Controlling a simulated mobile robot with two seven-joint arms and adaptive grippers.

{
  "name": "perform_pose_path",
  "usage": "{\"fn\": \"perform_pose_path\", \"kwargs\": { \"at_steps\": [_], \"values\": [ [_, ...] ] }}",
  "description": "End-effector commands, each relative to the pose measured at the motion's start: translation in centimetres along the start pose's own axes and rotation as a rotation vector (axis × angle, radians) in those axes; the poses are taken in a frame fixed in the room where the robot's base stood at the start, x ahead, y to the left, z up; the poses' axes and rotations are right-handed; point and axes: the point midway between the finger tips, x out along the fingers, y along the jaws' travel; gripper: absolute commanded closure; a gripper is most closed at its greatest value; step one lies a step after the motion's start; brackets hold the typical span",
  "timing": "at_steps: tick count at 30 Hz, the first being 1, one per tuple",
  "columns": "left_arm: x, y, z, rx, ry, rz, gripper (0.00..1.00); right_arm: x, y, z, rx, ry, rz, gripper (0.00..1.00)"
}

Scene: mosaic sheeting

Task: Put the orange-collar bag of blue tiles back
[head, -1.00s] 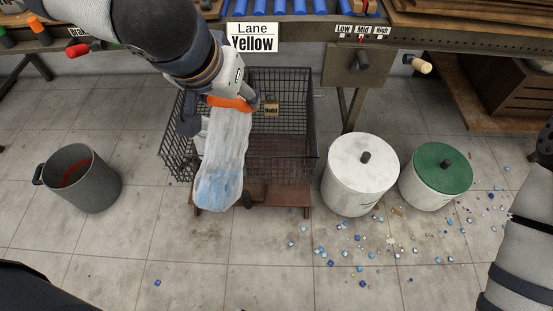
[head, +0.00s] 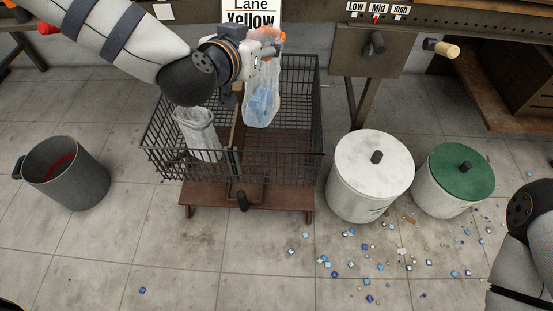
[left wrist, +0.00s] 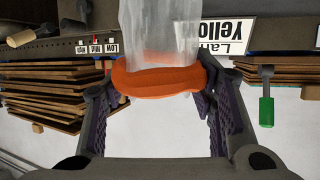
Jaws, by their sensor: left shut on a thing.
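My left gripper (head: 274,46) is shut on the orange collar (left wrist: 158,80) of a clear bag. The bag (head: 262,92) hangs upright from it, with blue tiles showing through the plastic. It appears in front of the back right part of a wire cart (head: 290,168); its exact height above the cart is unclear. In the left wrist view the collar lies between both fingers and the clear plastic (left wrist: 160,30) extends away. My right arm shows at the right edge, but its gripper is out of view.
Another pale bag (head: 198,138) stands in the cart's left half, beside a brown divider (head: 236,130). A grey bucket (head: 65,172) is at left. White (head: 372,165) and green-lidded (head: 462,170) drums stand at right. Loose tiles (head: 368,283) litter the floor. The Lane Yellow sign (head: 250,10) is behind.

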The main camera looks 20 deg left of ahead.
Motion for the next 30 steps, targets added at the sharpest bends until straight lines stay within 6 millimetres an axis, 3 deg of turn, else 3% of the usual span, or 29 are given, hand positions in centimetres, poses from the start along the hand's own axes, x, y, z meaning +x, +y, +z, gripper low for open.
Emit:
{"fn": "perform_pose_path", "kwargs": {
  "at_steps": [11, 19, 30],
  "values": [
    [2.0, 1.5, -0.2, 0.029, 0.139, 0.104, 0.94, 2.0, 0.0, 0.0, -0.001, -0.031, 0.002, 0.60],
    [3.1, 1.5, 2.7, 0.029, 0.139, 0.106, 0.94, 4.2, 0.0, -0.1, -0.001, -0.060, 0.003, 0.60],
    [5.9, 1.5, 10.3, 0.027, 0.132, 0.106, 0.94, 9.7, 0.0, -1.0, -0.001, -0.129, 0.005, 0.60]
  ]
}}
